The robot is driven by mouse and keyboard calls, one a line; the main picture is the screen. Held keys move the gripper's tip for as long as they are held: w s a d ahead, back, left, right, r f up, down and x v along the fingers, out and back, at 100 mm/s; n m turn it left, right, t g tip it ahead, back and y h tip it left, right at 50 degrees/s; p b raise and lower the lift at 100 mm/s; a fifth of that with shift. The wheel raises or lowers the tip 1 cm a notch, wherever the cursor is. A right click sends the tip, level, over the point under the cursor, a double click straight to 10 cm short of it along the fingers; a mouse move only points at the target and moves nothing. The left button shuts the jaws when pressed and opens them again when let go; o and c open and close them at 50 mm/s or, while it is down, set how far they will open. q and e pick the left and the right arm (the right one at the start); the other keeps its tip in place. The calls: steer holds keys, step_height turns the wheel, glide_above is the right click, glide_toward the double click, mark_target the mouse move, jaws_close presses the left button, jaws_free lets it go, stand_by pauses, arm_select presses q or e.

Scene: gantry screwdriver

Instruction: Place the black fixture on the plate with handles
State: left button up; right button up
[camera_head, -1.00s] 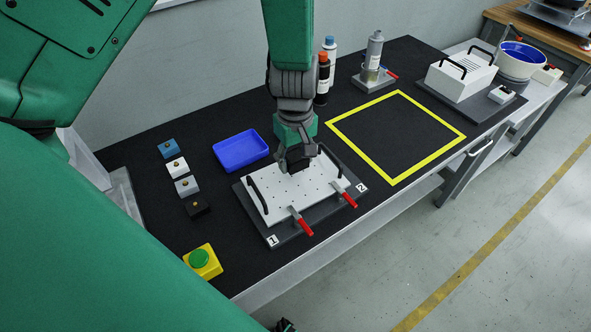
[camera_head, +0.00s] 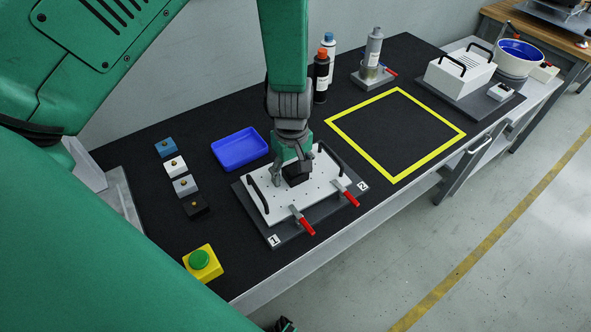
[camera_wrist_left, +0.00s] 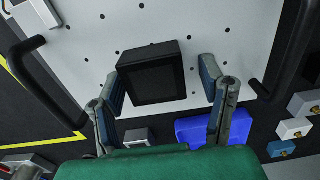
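The black fixture (camera_head: 296,174) is a small dark block on the white plate with handles (camera_head: 266,204). In the left wrist view the fixture (camera_wrist_left: 153,78) appears to rest on the perforated plate (camera_wrist_left: 235,45). My left gripper (camera_head: 292,166) is just above the plate at the fixture. Its fingers are apart on either side of the block, with a clear gap on the right side in the wrist view; the left finger is close to it. A small dark part (camera_head: 285,325) at the bottom edge of the head view may be my right gripper; its fingers cannot be made out.
The plate sits on a grey base with red-handled clamps (camera_head: 303,224). A blue tray (camera_head: 240,150), several small blocks (camera_head: 175,166) and a green button (camera_head: 200,259) are left. Bottles (camera_head: 321,77) stand behind. The yellow-framed area (camera_head: 395,135) is empty.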

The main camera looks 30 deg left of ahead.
mark_target(293, 169)
arm_select(q)
steer(key=shift+a, duration=0.1)
steer(key=shift+r, duration=0.2)
steer(key=r, duration=0.3)
steer(key=d+r+p, duration=0.1)
steer(key=r, duration=0.2)
steer(key=shift+d+r, duration=0.1)
steer(key=shift+d, duration=0.05)
steer(key=r, duration=0.4)
steer(key=shift+a+r, duration=0.2)
steer(key=shift+a, duration=0.2)
steer(key=shift+r, duration=0.75)
steer(key=shift+d, duration=0.2)
steer(key=shift+s+a, duration=0.1)
